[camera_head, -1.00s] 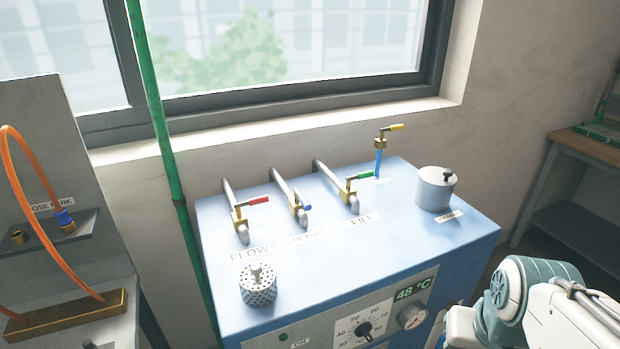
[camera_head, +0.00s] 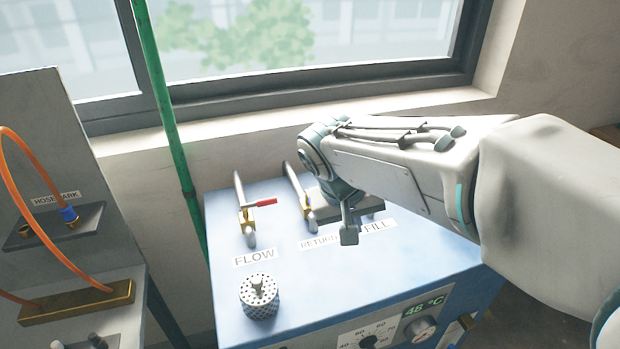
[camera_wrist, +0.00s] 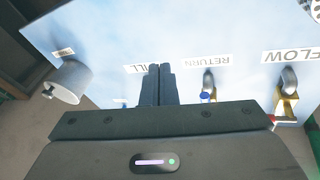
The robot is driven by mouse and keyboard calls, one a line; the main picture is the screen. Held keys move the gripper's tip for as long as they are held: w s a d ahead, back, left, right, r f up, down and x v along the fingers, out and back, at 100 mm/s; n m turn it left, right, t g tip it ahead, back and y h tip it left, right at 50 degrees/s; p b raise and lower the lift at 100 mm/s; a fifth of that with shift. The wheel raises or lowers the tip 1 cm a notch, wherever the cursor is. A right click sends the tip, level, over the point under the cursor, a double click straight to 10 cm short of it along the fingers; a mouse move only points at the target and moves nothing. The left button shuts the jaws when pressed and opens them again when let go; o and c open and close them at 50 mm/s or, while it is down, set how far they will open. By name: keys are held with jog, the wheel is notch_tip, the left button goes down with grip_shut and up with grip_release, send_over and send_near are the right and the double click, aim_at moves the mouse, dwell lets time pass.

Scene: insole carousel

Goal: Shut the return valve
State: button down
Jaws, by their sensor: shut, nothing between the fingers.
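The return valve (camera_head: 309,211) is a brass and grey tap on a pipe above the blue machine top, behind its RETURN label (camera_head: 319,242). In the head view my wrist hides part of it, and its blue handle does not show clearly. In the wrist view the return valve (camera_wrist: 208,82) is just right of my fingers, with its blue handle (camera_wrist: 204,97) below the spout. My gripper (camera_head: 349,238) is shut and empty, pointing down between the RETURN and FILL labels. It also shows in the wrist view (camera_wrist: 157,72); I see a gap to the return valve there.
The flow valve (camera_head: 247,218) with a red handle stands left of the return valve. The fill valve is hidden behind my gripper. A perforated canister (camera_head: 259,297) sits at the front left. A lidded grey pot (camera_wrist: 70,82) stands beyond the FILL label. The window wall is close behind.

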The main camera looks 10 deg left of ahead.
jog(key=w+a+r+n+t+p, duration=0.1)
jog(key=a+r, duration=0.1)
jog(key=a, duration=0.6)
jog(key=w+a+r+n+t+p, duration=0.1)
jog(key=a+r, duration=0.1)
jog(key=a, duration=0.6)
jog(key=w+d+f+p, duration=0.3)
jog(key=w+d+f, duration=0.2)
jog(key=w+f, duration=0.2)
jog(key=shift+d+f+t, duration=0.15)
jog(key=shift+f+t, duration=0.15)
jog(key=shift+f, duration=0.6)
jog(key=shift+s, duration=0.1)
